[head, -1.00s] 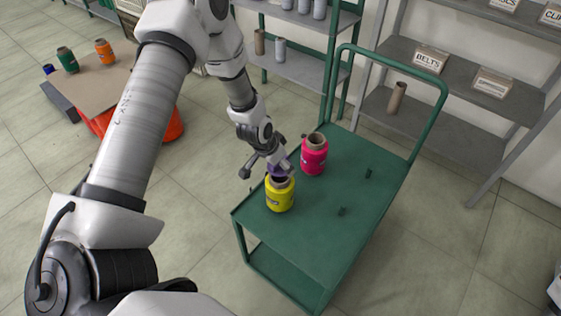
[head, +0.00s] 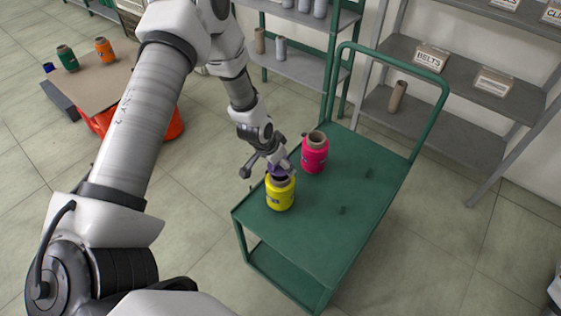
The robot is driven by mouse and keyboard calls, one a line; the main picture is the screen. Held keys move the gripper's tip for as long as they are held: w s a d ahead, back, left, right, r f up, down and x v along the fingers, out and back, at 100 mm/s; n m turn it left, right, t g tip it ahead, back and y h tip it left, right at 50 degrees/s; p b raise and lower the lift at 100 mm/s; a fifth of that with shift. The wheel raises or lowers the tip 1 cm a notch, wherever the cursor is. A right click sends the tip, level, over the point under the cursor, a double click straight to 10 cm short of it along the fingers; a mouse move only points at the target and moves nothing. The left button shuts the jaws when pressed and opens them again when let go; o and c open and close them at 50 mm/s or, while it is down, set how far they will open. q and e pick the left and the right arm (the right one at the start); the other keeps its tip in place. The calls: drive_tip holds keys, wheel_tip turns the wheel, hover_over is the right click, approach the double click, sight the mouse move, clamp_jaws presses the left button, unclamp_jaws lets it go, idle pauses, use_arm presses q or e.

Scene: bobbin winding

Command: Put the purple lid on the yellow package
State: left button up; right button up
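The yellow package (head: 280,195), a spool-like bobbin with a dark open top, stands upright on the green cart. The purple lid (head: 277,170) is a small purple patch just behind and above the yellow package's top, mostly hidden by my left gripper. My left gripper (head: 279,165) reaches down from the upper left and appears closed around the purple lid. I cannot tell whether the lid touches the package. My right gripper is out of view.
A pink bobbin (head: 315,152) stands close behind and right of the yellow one. Shelves (head: 450,130) stand behind. A brown-topped table (head: 95,88) with green and orange bobbins is at left.

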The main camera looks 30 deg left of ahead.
use_arm(q)
drive_tip(key=shift+f+b, duration=1.45)
drive_tip(key=shift+f, duration=0.4)
drive_tip(key=o, duration=0.9)
drive_tip(key=shift+r, duration=0.1)
drive_tip(key=v, duration=1.2)
